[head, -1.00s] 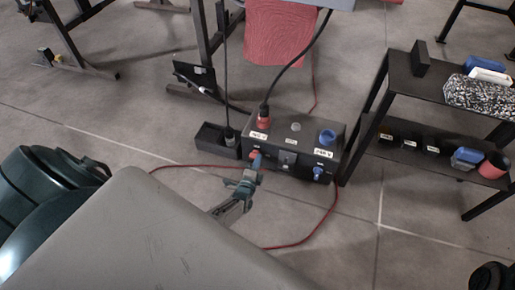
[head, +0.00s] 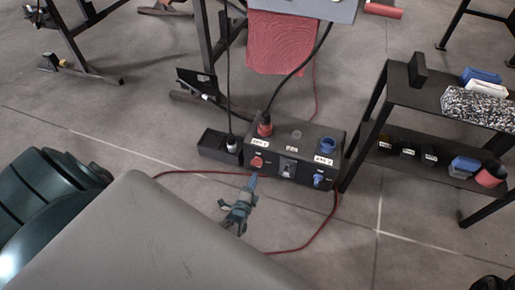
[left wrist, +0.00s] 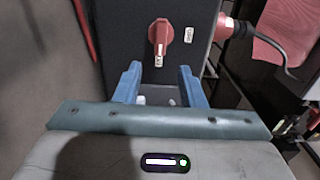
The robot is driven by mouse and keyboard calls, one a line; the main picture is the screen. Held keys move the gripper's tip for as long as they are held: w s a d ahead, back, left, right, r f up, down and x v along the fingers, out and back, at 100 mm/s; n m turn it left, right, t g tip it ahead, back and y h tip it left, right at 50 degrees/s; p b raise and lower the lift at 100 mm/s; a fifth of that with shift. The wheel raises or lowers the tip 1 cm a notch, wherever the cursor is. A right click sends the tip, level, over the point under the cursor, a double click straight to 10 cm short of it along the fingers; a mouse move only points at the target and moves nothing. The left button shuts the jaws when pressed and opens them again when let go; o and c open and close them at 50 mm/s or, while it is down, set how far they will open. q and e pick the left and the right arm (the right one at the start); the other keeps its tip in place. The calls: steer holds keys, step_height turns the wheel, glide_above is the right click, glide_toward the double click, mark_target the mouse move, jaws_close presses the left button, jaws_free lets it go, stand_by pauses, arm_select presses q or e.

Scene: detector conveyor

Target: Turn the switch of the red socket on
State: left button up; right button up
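The black power box (head: 295,150) stands on the floor, with a red socket (head: 265,129) on its top at the left and a blue socket (head: 327,145) at the right. A black cable is plugged into the red socket. The red switch (head: 257,162) is on the front face below it; in the left wrist view the red switch (left wrist: 160,36) has its handle pointing down. My left gripper (head: 252,184) is just in front of the box. In the left wrist view its blue fingers (left wrist: 157,82) are apart and empty, below the switch and not touching it. My right gripper is not in view.
A blue switch (head: 319,180) is on the same front face at the right. A black shelf (head: 400,103) with several items stands to the right. A small black bin (head: 214,147) sits left of the box. A red cable (head: 318,235) loops on the floor.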

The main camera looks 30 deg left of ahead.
arm_select(q)
steer(key=v, duration=0.3)
steer(key=shift+s+d+p, duration=0.15)
steer(key=shift+s+p, duration=0.15)
steer(key=shift+s, duration=0.1)
